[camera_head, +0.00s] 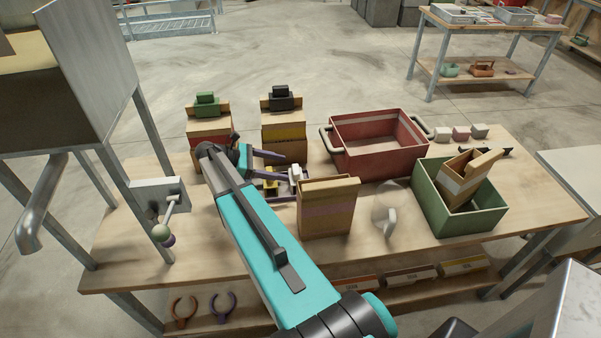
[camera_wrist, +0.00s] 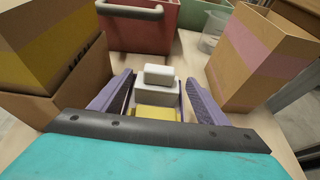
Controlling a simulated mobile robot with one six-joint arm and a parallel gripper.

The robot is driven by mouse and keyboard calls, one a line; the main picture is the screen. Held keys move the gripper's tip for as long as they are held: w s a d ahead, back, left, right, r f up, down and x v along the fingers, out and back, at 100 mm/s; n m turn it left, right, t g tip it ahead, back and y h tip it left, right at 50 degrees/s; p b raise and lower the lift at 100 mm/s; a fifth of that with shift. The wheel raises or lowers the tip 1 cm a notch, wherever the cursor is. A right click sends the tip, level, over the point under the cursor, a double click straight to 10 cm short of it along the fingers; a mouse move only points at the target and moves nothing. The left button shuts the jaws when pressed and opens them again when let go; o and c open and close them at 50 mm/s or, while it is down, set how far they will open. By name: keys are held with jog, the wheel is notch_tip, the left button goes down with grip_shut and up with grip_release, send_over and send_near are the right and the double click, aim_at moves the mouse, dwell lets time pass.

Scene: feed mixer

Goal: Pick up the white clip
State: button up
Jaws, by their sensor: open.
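The white clip (camera_wrist: 157,84) stands upright between and slightly beyond my gripper's fingers in the wrist view, with a smaller block-like top on a wider body. A yellow clip (camera_wrist: 155,112) is nearer my gripper's palm, and also shows in the head view (camera_head: 270,179). My gripper (camera_wrist: 160,84) is open and empty, one purple finger on each side of the clips. The palm hides the near part of the tray.
Cardboard boxes flank my gripper: a yellow-banded one (camera_wrist: 50,45) at left and a pink-banded one (camera_wrist: 262,55) at right. A red crate (camera_head: 375,158) stands beyond. A green crate (camera_head: 455,215) holds a tilted box. A clear container (camera_head: 388,213) stands at the front.

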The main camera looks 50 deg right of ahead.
aim_at(294, 169)
jog(key=shift+s+d+f, duration=0.15)
jog(key=shift+s+d, duration=0.05)
dwell(0.3)
jog(key=p+x, duration=0.1)
jog(key=x, duration=0.3)
jog(key=shift+s+d+p, duration=0.1)
jog(key=shift+d+p, duration=0.05)
jog(key=shift+p, duration=0.25)
jog(key=shift+s+d+f, duration=0.25)
jog(key=shift+s+d, duration=0.1)
jog(key=shift+d, duration=0.05)
jog(key=shift+c, duration=0.5)
jog(key=c, duration=1)
